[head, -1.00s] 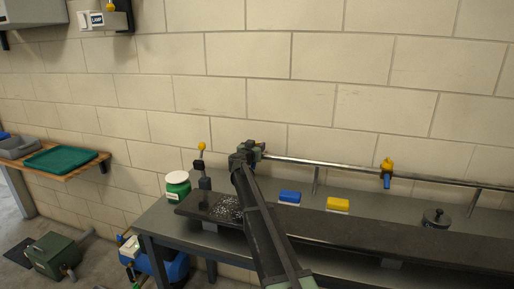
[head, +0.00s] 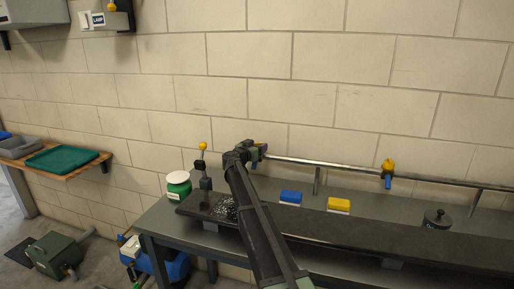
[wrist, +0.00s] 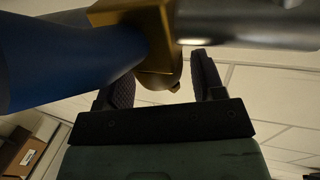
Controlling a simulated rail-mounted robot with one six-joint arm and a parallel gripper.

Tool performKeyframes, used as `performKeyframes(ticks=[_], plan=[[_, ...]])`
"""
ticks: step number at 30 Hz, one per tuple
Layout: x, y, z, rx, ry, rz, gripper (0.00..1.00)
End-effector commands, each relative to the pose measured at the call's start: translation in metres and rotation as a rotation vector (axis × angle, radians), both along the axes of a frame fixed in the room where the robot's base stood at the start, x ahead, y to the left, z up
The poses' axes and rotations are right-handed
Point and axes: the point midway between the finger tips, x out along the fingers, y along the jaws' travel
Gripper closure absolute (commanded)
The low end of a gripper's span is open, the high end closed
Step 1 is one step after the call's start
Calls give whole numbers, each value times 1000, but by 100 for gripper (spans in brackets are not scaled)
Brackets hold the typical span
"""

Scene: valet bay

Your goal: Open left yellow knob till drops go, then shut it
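The left yellow knob sits on the left end of the wall pipe (head: 320,163). In the head view only a bit of yellow (head: 263,146) shows there, beside my gripper (head: 255,152). In the wrist view, a yellow tap body (wrist: 150,35) with a blue spout (wrist: 60,60) fills the upper left. My gripper (wrist: 163,85) has its two dark fingers spread apart, with the yellow part's rounded end between them. A gap shows beside the right finger; contact on the left is hidden by the blue spout. No falling drops can be made out.
Another yellow tap (head: 388,166) with a blue spout hangs farther right on the pipe. A white-speckled patch (head: 224,208) lies beside my arm. A green jar (head: 178,186) stands left.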

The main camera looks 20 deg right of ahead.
Motion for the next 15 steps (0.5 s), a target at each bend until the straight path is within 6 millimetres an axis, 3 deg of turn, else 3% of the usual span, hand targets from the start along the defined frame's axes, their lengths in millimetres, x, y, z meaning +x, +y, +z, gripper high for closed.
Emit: performKeyframes(ticks=[10,15], plan=[[-1,2,0,0,0,1,29],[-18,25,0,0,0,2,29]])
